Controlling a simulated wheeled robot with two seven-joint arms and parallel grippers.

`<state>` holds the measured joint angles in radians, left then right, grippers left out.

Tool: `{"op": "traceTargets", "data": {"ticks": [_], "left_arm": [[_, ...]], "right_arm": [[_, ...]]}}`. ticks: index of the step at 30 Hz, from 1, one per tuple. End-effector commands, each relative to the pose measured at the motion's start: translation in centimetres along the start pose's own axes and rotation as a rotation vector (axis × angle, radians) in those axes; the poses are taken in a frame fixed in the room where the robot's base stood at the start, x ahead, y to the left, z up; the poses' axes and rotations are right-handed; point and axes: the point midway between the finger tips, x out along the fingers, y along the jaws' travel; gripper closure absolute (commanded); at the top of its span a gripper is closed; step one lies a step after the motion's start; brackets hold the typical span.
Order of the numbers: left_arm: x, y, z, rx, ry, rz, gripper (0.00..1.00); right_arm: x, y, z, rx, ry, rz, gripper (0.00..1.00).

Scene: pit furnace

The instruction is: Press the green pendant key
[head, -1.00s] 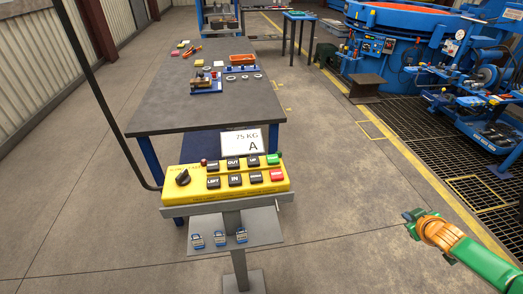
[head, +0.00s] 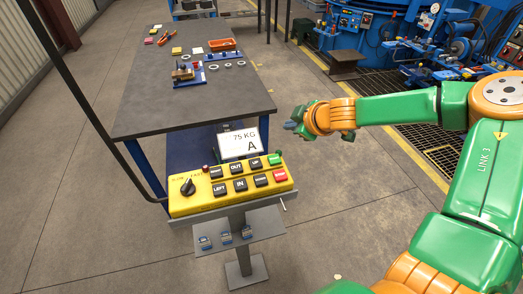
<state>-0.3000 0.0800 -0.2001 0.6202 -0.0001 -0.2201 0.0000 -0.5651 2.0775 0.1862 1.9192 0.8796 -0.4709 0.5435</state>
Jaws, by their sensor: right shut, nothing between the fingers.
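The yellow pendant box (head: 205,203) sits on a grey stand in the middle of the head view. Its green key (head: 275,159) is at the upper right corner of the key panel, directly above a red key (head: 280,175). Black keys labelled with words fill the rest, with a black rotary knob (head: 188,187) at the left. My right gripper (head: 290,125) is shut and empty. It is in the air to the upper right of the green key, apart from it, pointing left. My left gripper is out of view.
A sign reading "75 KG A" (head: 240,143) stands just behind the pendant. A dark worktable (head: 185,115) with small parts lies behind it. A small shelf (head: 262,228) hangs on the stand's front. Blue machinery (head: 370,45) fills the upper right. Floor right of the stand is clear.

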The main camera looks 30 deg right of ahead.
Motion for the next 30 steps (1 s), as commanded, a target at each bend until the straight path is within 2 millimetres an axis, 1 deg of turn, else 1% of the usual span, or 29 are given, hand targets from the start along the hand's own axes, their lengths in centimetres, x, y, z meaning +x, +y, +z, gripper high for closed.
{"op": "traceTargets", "data": {"ticks": [1,3,6,17,20,23,30], "left_arm": [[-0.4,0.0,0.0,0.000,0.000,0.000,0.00],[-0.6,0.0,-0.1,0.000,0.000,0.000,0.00],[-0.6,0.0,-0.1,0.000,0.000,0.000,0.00],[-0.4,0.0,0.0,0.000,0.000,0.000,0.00],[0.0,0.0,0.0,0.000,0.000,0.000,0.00],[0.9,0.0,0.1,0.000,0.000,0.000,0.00],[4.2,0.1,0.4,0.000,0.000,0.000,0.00]], "right_arm": [[-0.4,-0.6,-0.8,-0.020,-0.003,-0.017,1.00],[-0.6,-1.4,-1.3,-0.036,-0.007,-0.035,1.00],[-0.8,-2.0,-1.7,-0.047,-0.010,-0.049,1.00],[-0.7,-2.1,-1.6,-0.048,-0.010,-0.050,1.00],[-0.4,-2.4,-1.4,-0.047,-0.010,-0.050,1.00],[0.2,-2.8,-0.9,-0.047,-0.010,-0.050,1.00],[2.6,-4.6,1.0,-0.047,-0.010,-0.050,1.00]]}}
